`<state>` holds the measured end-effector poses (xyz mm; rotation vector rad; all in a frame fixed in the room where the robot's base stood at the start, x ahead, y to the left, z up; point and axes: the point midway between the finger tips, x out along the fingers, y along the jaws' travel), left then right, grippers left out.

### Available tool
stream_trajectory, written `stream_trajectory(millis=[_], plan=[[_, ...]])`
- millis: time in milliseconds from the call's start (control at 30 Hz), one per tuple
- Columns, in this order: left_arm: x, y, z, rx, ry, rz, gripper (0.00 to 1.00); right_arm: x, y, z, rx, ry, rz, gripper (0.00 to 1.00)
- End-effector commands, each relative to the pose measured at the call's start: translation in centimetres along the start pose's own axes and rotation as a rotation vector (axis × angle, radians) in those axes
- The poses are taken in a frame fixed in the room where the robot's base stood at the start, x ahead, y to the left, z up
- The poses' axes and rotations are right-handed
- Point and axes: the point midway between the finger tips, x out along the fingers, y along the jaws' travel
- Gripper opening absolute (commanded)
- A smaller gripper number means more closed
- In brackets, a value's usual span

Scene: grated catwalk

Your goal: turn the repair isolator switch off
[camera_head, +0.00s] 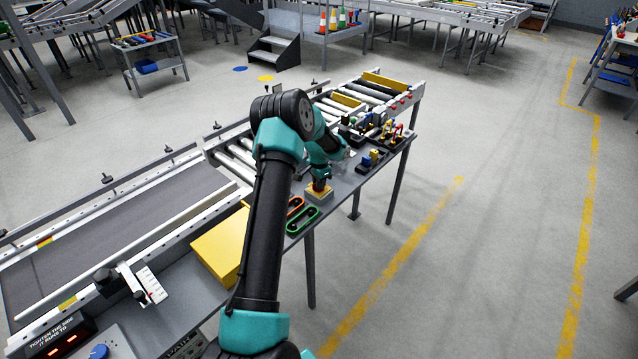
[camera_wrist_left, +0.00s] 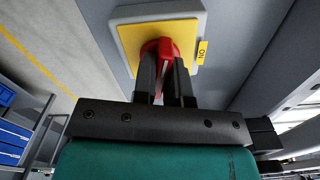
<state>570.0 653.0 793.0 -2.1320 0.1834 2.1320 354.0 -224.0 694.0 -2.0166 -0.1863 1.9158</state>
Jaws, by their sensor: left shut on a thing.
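The repair isolator switch has a yellow plate on a pale grey box, which shows in the left wrist view (camera_wrist_left: 190,32) with a red rotary handle (camera_wrist_left: 162,47). A small yellow label beside it reads "ON" (camera_wrist_left: 202,53). My left gripper (camera_wrist_left: 165,75) is shut on the red handle, with one finger on each side of it; the fingers hide part of the handle. In the head view my left gripper (camera_head: 320,183) is over the yellow switch plate (camera_head: 319,194) on the grey bench edge. My right gripper is not in view.
A yellow box (camera_head: 220,243) lies on the bench nearer me. Green (camera_head: 303,220) and red oval pieces lie beside the switch. Several small coloured items (camera_head: 378,128) stand farther along the bench. A roller conveyor and belt (camera_head: 110,235) run along the left. The floor at right is clear.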

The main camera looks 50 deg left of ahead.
Motion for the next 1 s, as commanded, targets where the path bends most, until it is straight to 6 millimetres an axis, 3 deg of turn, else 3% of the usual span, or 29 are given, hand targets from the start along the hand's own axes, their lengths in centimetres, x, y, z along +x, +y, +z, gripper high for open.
stream_trajectory(millis=[400,967,1000], plan=[[-0.03,-0.01,-0.01,-0.251,0.000,0.000,0.00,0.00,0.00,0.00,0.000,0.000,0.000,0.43],[-0.05,-0.02,-0.02,-0.292,0.000,0.000,0.00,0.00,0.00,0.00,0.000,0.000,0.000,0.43],[-0.04,-0.02,-0.01,-0.292,0.000,0.000,0.16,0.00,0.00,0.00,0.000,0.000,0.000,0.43]])
